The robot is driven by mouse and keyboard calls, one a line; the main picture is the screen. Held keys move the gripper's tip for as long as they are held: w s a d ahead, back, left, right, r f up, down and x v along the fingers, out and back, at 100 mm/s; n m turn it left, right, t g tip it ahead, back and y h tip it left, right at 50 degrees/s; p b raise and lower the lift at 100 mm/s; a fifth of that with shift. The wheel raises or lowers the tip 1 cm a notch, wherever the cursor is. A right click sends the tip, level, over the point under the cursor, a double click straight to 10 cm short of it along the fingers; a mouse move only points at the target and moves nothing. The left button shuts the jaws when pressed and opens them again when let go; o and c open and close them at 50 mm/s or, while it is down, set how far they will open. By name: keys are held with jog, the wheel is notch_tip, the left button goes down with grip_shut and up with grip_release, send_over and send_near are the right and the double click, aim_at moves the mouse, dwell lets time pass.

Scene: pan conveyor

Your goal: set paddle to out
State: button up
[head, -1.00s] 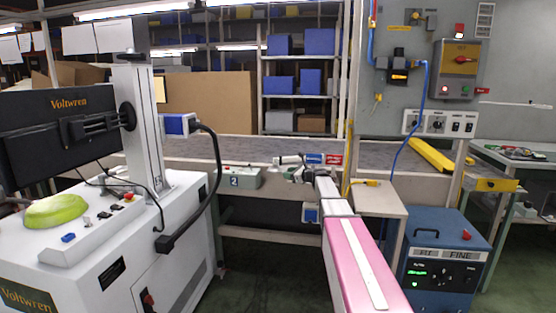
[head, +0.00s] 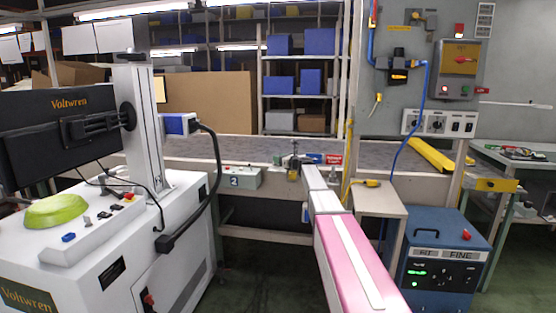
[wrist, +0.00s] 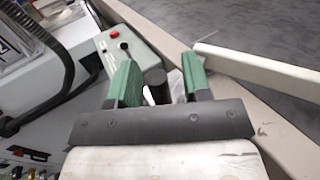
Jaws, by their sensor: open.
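My gripper (head: 293,170) is at the front edge of the conveyor, in the middle of the head view. In the wrist view its two green fingers (wrist: 158,72) are apart. A dark upright cylinder (wrist: 153,77) stands between them, seemingly a handle; I cannot tell whether either finger touches it. A long pale bar (wrist: 262,68), likely the paddle, reaches from beside the right finger out over the grey belt (wrist: 225,22). Its near end is partly hidden behind that finger. In the head view the paddle is too small to make out.
A white Voltwren machine (head: 150,240) stands left, a blue FINE unit (head: 441,255) right.

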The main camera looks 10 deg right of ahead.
jog(key=shift+w+a, duration=0.3)
jog(key=shift+w, duration=0.05)
